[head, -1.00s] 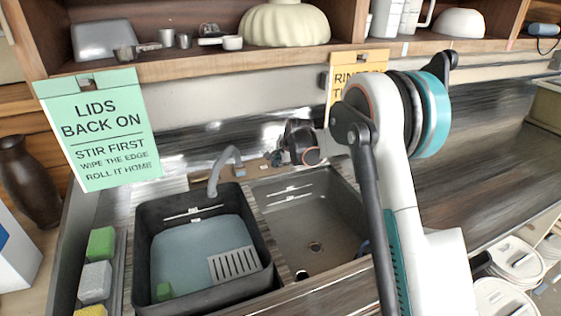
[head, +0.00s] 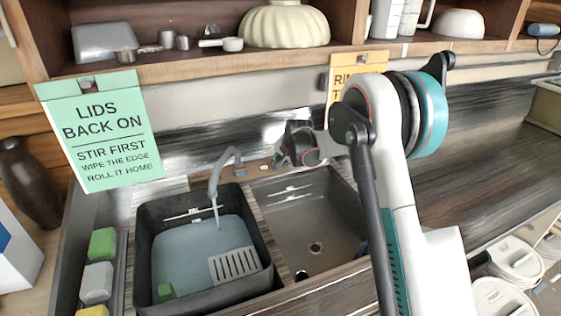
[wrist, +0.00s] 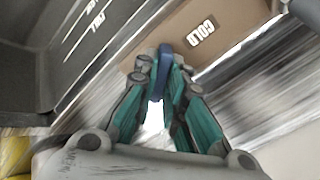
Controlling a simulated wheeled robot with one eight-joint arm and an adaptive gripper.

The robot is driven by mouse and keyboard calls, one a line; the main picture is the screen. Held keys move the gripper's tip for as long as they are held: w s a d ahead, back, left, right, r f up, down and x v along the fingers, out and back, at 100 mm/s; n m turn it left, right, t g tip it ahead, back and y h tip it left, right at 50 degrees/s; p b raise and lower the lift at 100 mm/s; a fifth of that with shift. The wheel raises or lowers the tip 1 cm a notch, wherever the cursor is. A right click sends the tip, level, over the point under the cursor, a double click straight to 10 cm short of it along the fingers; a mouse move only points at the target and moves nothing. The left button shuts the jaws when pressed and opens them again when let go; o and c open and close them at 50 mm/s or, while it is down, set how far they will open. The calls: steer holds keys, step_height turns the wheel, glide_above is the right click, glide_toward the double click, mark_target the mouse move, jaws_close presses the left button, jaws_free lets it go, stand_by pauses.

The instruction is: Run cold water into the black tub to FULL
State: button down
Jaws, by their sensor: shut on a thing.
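The black tub (head: 262,284) stands in the left part of the sink, with bluish water (head: 190,250) in it. The water surface lies below the white marks (head: 188,214) on its back wall. A thin stream falls from the grey spout (head: 213,183) into the tub. In the wrist view my gripper (wrist: 160,98) is shut on a blue tap lever (wrist: 164,62), beside a COLD label (wrist: 201,29).
A slotted grey piece (head: 234,264) and a green block (head: 165,290) are in the tub. Sponges (head: 98,280) line the left edge. A green sign (head: 100,130) hangs at the left from the shelf (head: 170,68).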

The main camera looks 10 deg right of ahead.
steer(key=shift+n, duration=0.6)
steer(key=c, duration=1.7)
jaws_free()
steer(key=shift+o, duration=0.2)
steer(key=shift+r, duration=0.15)
steer(key=v, duration=1.1)
steer(key=shift+s+r, duration=0.25)
steer(key=shift+s, duration=0.1)
